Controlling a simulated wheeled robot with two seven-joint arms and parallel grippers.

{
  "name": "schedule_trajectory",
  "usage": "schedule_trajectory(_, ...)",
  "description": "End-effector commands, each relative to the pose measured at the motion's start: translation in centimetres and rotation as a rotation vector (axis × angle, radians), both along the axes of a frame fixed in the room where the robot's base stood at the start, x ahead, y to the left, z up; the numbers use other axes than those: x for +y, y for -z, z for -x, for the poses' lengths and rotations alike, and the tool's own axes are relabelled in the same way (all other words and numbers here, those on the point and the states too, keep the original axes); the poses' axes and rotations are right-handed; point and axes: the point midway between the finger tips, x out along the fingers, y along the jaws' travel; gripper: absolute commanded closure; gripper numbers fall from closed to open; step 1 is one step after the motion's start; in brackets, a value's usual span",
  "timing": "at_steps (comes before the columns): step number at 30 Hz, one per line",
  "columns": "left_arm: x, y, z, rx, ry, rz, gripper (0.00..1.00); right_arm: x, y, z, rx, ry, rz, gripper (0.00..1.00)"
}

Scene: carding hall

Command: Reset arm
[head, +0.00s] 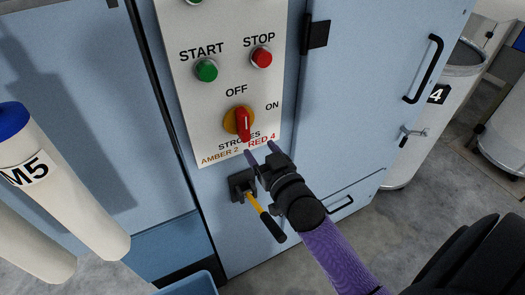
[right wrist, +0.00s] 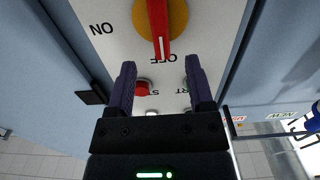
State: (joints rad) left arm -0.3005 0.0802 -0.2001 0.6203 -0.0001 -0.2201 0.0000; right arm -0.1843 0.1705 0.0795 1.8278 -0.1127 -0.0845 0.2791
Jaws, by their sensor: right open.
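A rotary switch (head: 240,122) with a red handle on a yellow disc sits on the white control panel (head: 188,88). In the right wrist view the switch (right wrist: 158,25) shows at the top, the pale mark on its handle towards the OFF label. My right gripper (head: 261,151) is open and empty in front of the panel's lower edge, just below the switch in the head view. Its spread fingers (right wrist: 162,88) frame the red STOP button (right wrist: 143,87) in the wrist view. A lever (head: 254,200) with a yellow shaft and dark grip slants down-right below the panel. My left gripper is not in view.
The green START button (head: 206,70) is on the upper panel. A blue cabinet door with a black handle (head: 431,70) stands right of it. White cylinders, one marked M5 (head: 65,190), stand at left. A blue bin (head: 190,285) is below; bare floor shows at lower right.

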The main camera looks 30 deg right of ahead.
Motion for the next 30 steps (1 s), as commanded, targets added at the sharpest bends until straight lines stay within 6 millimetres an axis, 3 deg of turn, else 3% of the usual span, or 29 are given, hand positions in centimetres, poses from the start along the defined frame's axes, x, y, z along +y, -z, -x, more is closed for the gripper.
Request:
schedule_trajectory(14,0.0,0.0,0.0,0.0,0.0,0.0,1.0,0.0,0.0,0.4,0.001,0.0,0.0,0.32)
schedule_trajectory(17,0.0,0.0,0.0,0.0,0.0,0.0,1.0,0.5,0.8,1.0,0.069,0.005,0.001,0.32)
schedule_trajectory(20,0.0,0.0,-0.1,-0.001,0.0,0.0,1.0,1.8,3.4,3.3,0.291,0.01,0.008,0.32)
schedule_trajectory(24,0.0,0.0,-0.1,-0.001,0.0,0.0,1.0,4.2,6.6,8.6,0.648,-0.016,0.028,0.32)
schedule_trajectory(30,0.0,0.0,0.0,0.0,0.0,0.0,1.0,6.8,8.3,16.4,1.037,-0.096,0.061,0.32)
